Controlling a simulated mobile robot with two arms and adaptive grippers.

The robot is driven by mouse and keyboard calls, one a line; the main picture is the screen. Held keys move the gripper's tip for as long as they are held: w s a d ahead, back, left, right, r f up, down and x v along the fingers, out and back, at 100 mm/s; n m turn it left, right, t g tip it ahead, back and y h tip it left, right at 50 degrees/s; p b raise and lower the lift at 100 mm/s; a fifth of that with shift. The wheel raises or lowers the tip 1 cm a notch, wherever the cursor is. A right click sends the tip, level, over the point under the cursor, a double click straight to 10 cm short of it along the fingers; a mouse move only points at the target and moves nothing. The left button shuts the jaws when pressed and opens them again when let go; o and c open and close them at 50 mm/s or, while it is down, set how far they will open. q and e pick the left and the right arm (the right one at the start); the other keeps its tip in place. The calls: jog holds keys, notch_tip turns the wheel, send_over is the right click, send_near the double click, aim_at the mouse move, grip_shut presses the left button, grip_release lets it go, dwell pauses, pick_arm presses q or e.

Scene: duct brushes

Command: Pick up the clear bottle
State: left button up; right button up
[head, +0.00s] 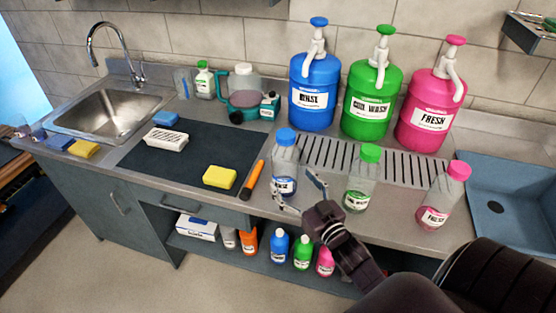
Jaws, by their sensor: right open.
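Three see-through bottles stand upright along the front of the counter: one with a blue cap (284,172), one with a green cap (361,184) and one with a pink cap (442,200). I cannot tell which of them is the clear bottle. My right gripper (301,193) reaches in from the lower right. Its fingers are spread and empty, between the blue-capped and green-capped bottles and closer to the blue-capped one. Whether a finger touches that bottle is unclear. My left gripper is not in view.
Large blue (313,97), green (370,100) and pink (430,112) pump jugs stand behind a slotted drain grate (330,150). A yellow sponge (220,177) and an orange-handled tool (252,180) lie left of the blue-capped bottle. A sink (105,112) is at left. Several bottles stand on the lower shelf.

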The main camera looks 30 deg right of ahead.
aim_at(291, 173)
jog(key=w, duration=0.1)
jog(key=p, duration=0.1)
jog(key=w+r, duration=0.1)
jog(key=shift+w+d, duration=0.35)
jog(key=shift+d, duration=0.05)
jog(key=w, duration=0.1)
jog(key=w+p, duration=0.1)
jog(key=shift+w+d+f, duration=0.15)
jog(key=shift+w+d, duration=0.1)
jog(key=shift+w, duration=0.05)
jog(key=shift+w+f, duration=0.1)
jog(key=shift+w, duration=0.35)
jog(key=c, duration=0.9)
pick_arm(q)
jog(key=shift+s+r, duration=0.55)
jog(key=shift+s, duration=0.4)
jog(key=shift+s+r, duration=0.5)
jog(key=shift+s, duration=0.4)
pick_arm(e)
jog(key=c, duration=0.5)
jog(key=shift+o, duration=0.2)
